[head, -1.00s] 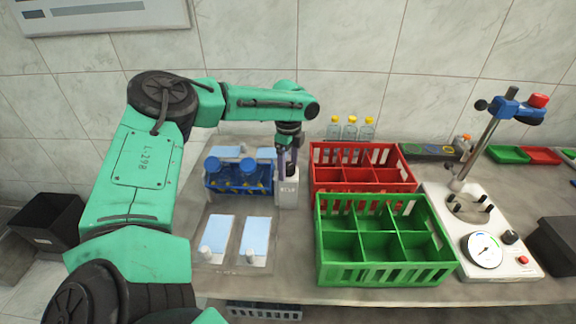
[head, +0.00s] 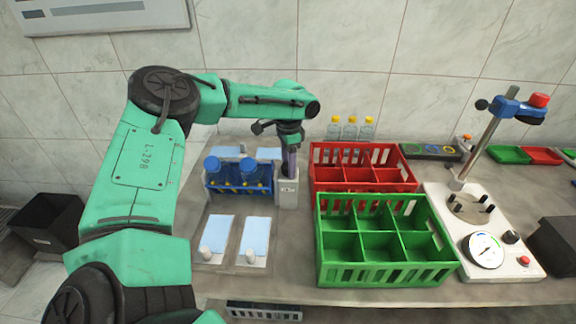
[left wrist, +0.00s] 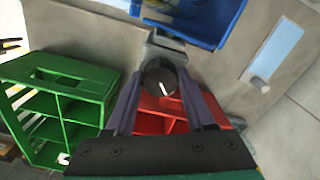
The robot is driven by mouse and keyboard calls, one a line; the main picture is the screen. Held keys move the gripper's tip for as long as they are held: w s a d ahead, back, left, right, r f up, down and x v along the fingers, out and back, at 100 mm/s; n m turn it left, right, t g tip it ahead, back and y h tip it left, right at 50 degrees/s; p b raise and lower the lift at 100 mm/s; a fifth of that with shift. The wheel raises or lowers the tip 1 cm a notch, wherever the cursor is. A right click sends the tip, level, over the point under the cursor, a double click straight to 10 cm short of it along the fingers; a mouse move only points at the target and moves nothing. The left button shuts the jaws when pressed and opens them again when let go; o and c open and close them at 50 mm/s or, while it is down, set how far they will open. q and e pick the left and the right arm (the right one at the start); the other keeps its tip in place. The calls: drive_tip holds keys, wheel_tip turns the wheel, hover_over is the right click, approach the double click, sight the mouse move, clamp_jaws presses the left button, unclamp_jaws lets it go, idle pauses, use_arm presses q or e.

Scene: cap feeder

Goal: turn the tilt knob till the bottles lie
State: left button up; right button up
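The tilt knob is a dark round knob with a white mark, seen between my fingers in the left wrist view (left wrist: 160,78). It sits on top of a pale grey post (head: 288,191) beside the blue rack (head: 226,187). Two blue-capped bottles (head: 212,165) (head: 249,169) stand in that rack, caps up or slightly tilted; their exact angle is hard to read. My left gripper (head: 289,168) points down over the knob with a finger on each side. Whether the fingers press on it is unclear. My right gripper is not in view.
A red crate (head: 318,178) and a green crate (head: 388,273) stand right of the post. Yellow-capped bottles (head: 350,130) are behind the red crate. Two pale blue pads (head: 256,236) lie in front of the rack. A stand with a gauge (head: 485,250) is at the right.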

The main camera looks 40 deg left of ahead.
use_arm(q)
clamp_jaws()
drive_tip(key=m, duration=0.9)
drive_tip(key=shift+m, duration=0.4)
drive_tip(key=o, duration=1)
unclamp_jaws()
drive_tip(key=shift+o, duration=0.2)
